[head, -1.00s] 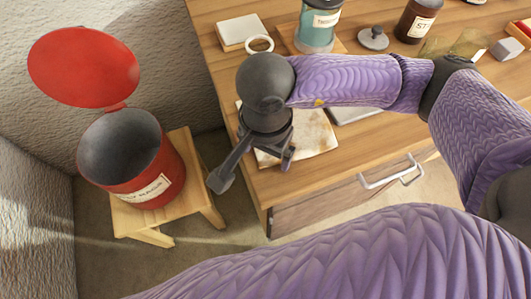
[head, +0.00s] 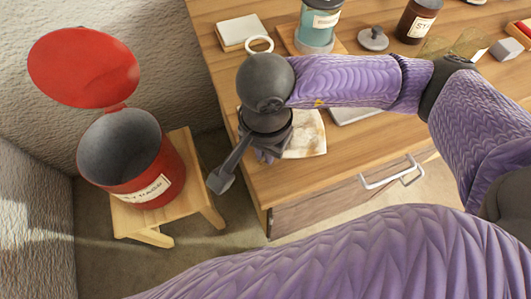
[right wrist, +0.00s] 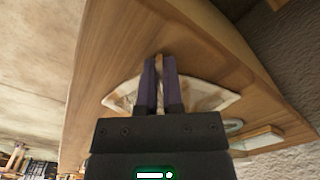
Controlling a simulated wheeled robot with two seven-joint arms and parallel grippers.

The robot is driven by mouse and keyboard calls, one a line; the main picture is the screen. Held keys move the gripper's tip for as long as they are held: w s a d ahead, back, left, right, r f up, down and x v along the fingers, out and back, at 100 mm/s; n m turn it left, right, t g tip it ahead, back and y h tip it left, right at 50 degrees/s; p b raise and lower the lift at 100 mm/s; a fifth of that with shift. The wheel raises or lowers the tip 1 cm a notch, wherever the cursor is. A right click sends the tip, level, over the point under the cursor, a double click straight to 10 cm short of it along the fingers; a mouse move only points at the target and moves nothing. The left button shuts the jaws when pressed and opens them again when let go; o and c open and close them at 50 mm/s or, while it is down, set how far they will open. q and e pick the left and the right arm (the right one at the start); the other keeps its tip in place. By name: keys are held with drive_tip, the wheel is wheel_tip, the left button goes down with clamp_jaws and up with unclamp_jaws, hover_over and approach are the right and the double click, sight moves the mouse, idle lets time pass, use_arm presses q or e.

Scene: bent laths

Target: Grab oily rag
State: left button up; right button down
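The oily rag (head: 308,136) is a cream cloth with brown stains, lying near the left front corner of the wooden table. My right gripper (head: 270,156) is down over its left part and hides that part. In the right wrist view the two fingers (right wrist: 160,62) are close together with a thin fold of the rag between them. The rag (right wrist: 205,97) spreads out on both sides, bunched toward the fingers. My left gripper is not in view.
A red can (head: 165,183) with its lid (head: 83,66) open stands on a wooden stool (head: 205,200) left of the table (head: 345,160).

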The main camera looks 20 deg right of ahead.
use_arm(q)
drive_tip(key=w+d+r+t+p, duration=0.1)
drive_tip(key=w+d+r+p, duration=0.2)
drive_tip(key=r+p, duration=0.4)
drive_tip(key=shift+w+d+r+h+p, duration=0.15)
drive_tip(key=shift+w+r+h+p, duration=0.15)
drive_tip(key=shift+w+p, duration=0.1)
use_arm(e)
wheel_tip(320, 180, up, 12)
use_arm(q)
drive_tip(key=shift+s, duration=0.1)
use_arm(e)
drive_tip(key=shift+r, duration=0.1)
use_arm(q)
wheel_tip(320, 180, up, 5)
drive_tip(key=p, duration=0.5)
use_arm(e)
wheel_tip(320, 180, up, 9)
